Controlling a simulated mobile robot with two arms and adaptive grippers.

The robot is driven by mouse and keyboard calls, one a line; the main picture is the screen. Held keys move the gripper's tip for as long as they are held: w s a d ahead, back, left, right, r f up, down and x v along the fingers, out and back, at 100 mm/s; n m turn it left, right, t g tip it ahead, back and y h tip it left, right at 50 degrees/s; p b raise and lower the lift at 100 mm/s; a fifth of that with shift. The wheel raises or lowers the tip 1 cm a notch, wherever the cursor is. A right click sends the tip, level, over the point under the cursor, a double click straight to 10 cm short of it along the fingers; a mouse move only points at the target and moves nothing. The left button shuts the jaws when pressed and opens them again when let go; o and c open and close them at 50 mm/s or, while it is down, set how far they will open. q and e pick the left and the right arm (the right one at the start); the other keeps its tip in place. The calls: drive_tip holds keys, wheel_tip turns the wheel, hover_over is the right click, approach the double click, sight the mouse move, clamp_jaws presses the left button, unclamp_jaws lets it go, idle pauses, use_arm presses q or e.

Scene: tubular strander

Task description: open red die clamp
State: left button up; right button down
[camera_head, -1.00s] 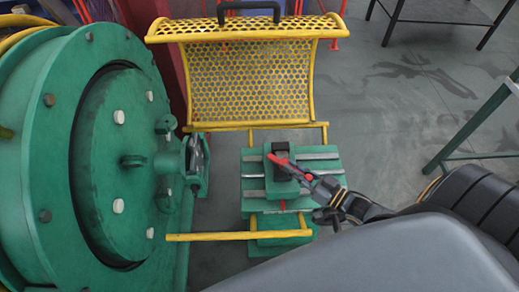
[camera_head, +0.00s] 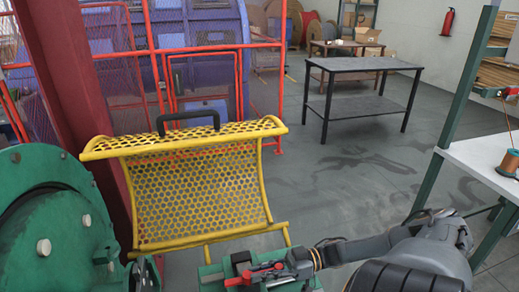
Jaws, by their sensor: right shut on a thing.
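The red die clamp (camera_head: 238,281) shows as a red lever at the bottom middle of the head view, on top of the green machine block (camera_head: 213,272). A dark block (camera_head: 240,261) stands just behind the lever. My right gripper (camera_head: 274,270) comes in from the right and is shut on the red lever's right part. The fingers partly hide the lever, and the frame's bottom edge cuts off the lower part of the green block. My left gripper is not in view.
A yellow perforated guard (camera_head: 195,190) with a black handle (camera_head: 188,117) stands behind the clamp. A green round housing (camera_head: 45,225) is at left, beside a dark red post (camera_head: 85,100). A dark table (camera_head: 360,66) stands farther back, with open floor before it.

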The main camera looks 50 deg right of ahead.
drive_tip(key=shift+g, duration=0.3)
drive_tip(key=c, duration=1.4)
unclamp_jaws()
drive_tip(key=shift+d, duration=0.1)
drive_tip(key=v, duration=1.2)
drive_tip(key=shift+f, duration=0.2)
